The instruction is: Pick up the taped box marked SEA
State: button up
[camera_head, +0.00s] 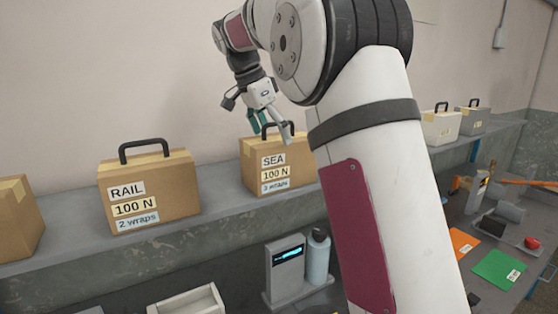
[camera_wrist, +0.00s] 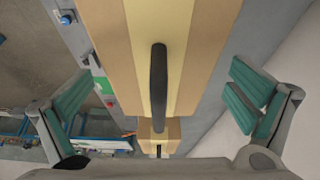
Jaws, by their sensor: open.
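The SEA box (camera_head: 278,166) is a brown taped carton on the grey ledge, with labels reading SEA, 100 N and 3 wraps. Its black handle stands on top and is partly covered by my gripper (camera_head: 271,130) in the head view. In the wrist view, a brown box top with a pale tape strip lies below, its black handle (camera_wrist: 158,85) running between my fingers. My gripper (camera_wrist: 165,105) is open, with teal finger pads wide apart on either side of the handle and not touching it. My arm hides the right end of the SEA box.
The RAIL box (camera_head: 150,192) stands left on the same ledge (camera_head: 216,215), with another brown box (camera_head: 17,218) at the far left. Two pale handled boxes (camera_head: 440,126) stand far right. A grey device (camera_head: 285,268) and a bottle (camera_head: 317,258) stand below the ledge.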

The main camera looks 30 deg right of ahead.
aim_at(276, 138)
jog(key=shift+p+x, duration=0.35)
jog(key=shift+x, duration=1.65)
jog(key=shift+s, duration=0.1)
jog(key=c, duration=1.5)
jog(key=shift+r, duration=0.15)
jog(key=c, duration=0.4)
